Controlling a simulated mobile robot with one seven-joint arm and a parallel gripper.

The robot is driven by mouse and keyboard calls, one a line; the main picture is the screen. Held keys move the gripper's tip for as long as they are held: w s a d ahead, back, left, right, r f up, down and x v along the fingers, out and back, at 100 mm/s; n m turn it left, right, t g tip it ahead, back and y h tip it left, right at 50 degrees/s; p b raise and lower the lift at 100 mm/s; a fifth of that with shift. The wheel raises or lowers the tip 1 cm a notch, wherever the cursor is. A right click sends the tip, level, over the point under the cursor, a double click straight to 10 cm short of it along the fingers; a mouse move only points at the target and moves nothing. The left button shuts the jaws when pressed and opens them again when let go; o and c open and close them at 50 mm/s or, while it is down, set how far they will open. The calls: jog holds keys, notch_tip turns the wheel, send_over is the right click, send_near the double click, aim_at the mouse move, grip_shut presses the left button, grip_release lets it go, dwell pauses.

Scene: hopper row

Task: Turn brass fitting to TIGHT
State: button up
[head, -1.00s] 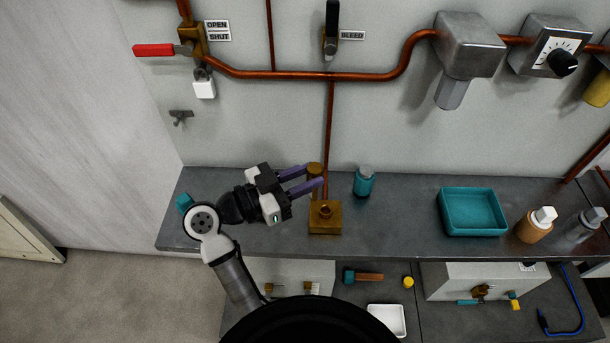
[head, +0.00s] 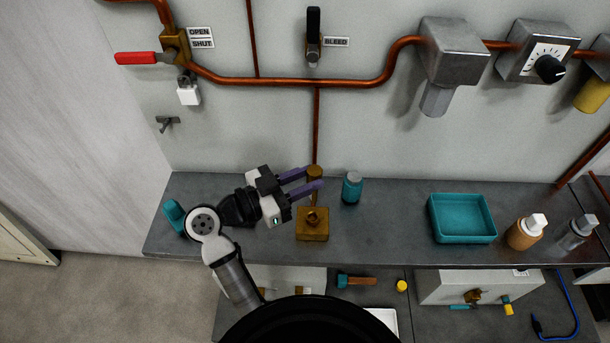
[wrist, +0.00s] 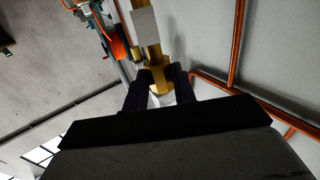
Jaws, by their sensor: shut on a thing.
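My gripper (head: 314,178) reaches right from the arm above the bench, with its purple fingers shut on a brass fitting (head: 314,171). The fitting's round top shows beyond the fingertips; its lower part is hidden by them. In the wrist view, brass (wrist: 158,74) sits between the dark fingers. A square brass block (head: 312,230) with a raised brass port on top stands on the bench just below the gripper in the head view. I cannot tell whether the held fitting touches the block. No TIGHT mark can be made out.
A copper pipe (head: 316,125) runs down the wall behind the fitting.

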jog(key=shift+f+b, duration=0.65)
jog(key=shift+f, duration=2.05)
jog(key=shift+p, duration=0.85)
jog(key=shift+f, duration=0.2)
jog(key=shift+f, duration=1.1)
jog(key=shift+s+f, duration=0.1)
jog(key=shift+f, duration=0.2)
